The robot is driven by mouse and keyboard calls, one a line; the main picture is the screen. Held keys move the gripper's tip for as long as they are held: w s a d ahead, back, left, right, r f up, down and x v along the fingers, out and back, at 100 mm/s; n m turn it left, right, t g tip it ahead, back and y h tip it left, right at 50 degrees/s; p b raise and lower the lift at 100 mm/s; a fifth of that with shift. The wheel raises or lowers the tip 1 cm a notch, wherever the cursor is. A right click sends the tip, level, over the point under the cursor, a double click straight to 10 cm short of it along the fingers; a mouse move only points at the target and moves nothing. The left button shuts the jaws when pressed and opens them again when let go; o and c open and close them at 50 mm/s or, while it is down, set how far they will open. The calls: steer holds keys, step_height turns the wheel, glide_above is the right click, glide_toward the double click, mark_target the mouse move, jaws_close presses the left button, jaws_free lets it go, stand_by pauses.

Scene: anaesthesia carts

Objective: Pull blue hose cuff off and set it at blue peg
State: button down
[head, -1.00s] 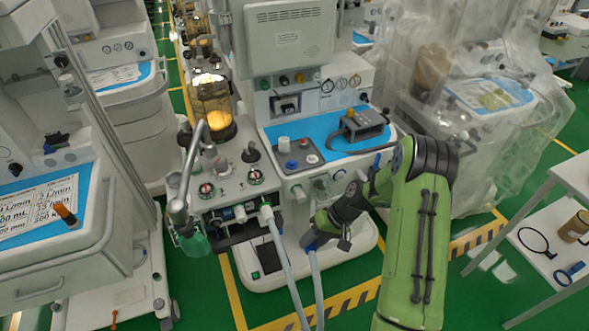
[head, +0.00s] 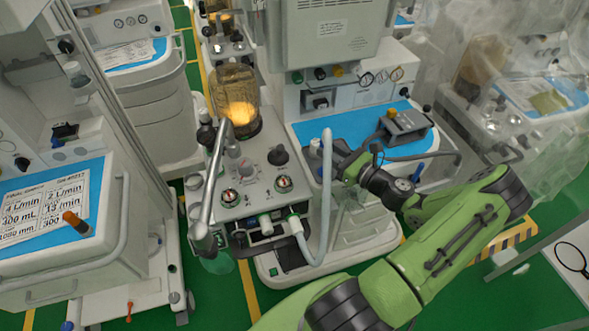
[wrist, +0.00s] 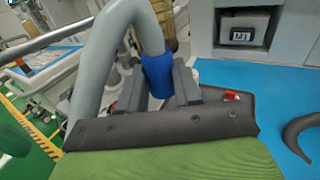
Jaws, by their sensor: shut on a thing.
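The blue cuff (wrist: 158,75) sits between the two fingers of my gripper (wrist: 160,88) in the wrist view, and the fingers are shut on it. The grey hose (wrist: 95,62) arches up from the cuff and drops to the left. In the head view my gripper (head: 336,163) is raised over the front left of the middle cart's blue worktop, and the cuff is mostly hidden there. The hose (head: 326,190) hangs in a loop from it to a white connector (head: 295,226) low on the cart. An upright blue piece, apparently the blue peg (head: 417,172), stands at the worktop's right front edge.
A grey device (head: 405,124) with a dark cable lies on the blue worktop (head: 355,128). A metal arm (head: 218,180) and a glowing glass canister (head: 237,103) stand to the left. A plastic-covered cart (head: 525,90) is at the right. A white table (head: 575,265) is at lower right.

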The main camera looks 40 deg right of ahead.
mark_target(330, 175)
steer(key=shift+s+d+r, duration=0.15)
steer(key=shift+s+r, duration=0.2)
steer(key=shift+w, duration=0.1)
steer(key=shift+f, duration=0.15)
step_height(330, 175, down, 6)
steer(key=b, duration=0.3)
steer(key=shift+r+p, duration=0.2)
steer(key=shift+p, duration=0.2)
stand_by(1.3)
steer(key=shift+f+b, duration=0.65)
steer(key=shift+f, duration=0.3)
steer(key=shift+r, duration=0.1)
